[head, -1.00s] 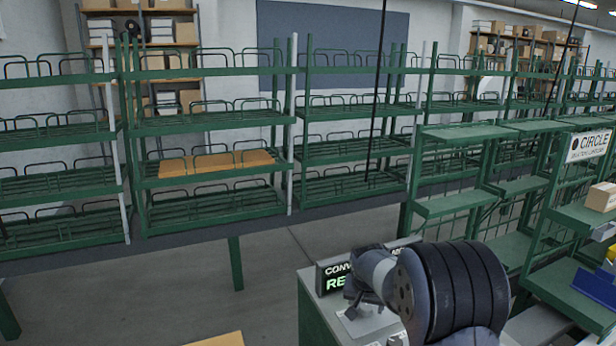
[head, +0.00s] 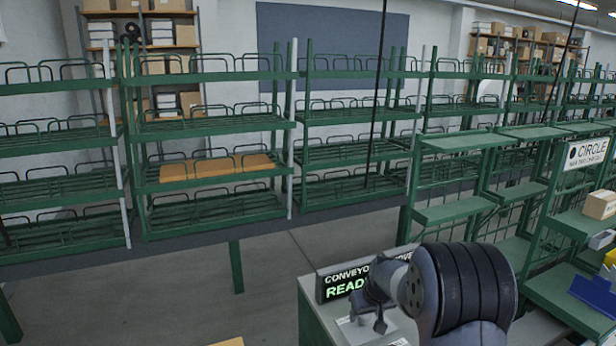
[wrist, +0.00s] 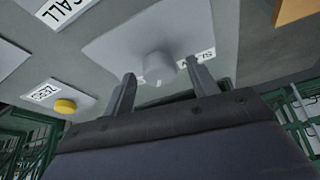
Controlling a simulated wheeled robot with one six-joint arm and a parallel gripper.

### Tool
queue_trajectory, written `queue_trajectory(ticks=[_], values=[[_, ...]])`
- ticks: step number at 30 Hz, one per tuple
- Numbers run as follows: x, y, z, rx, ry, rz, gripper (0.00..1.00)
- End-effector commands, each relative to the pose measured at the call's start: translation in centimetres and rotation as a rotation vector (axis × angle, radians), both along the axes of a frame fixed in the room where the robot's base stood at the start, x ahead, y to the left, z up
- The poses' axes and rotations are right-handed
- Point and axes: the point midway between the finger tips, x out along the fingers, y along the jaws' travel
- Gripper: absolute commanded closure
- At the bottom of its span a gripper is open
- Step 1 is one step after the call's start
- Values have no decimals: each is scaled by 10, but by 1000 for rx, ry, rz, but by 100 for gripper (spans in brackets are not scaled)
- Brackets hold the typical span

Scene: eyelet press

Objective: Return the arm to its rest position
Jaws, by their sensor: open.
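My gripper (head: 374,318) hangs over the grey console top in the head view, at the end of my dark arm. In the wrist view my gripper (wrist: 163,84) has its two fingers apart with nothing between them. A pale round knob (wrist: 158,66) on a light plate shows just beyond the fingertips, apart from them as far as I can tell. The console (head: 312,312) carries a display (head: 342,284) with green letters that read "READY", its right part hidden by my arm.
A yellow button (wrist: 65,106) sits on the console beside a label. Green racks (head: 210,125) line the back, one holding orange-brown pieces (head: 215,167). Green shelves (head: 455,212) stand at the right, with a cardboard box (head: 600,205). Floor is open at the left.

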Motion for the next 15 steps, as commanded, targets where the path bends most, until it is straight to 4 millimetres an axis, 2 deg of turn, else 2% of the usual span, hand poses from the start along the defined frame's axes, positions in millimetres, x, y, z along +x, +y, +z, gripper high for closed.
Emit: queue_trajectory(ticks=[9,15], values=[[-18,-4,46,0,-3,3,44],[-26,-6,65,1,-2,2,44]])
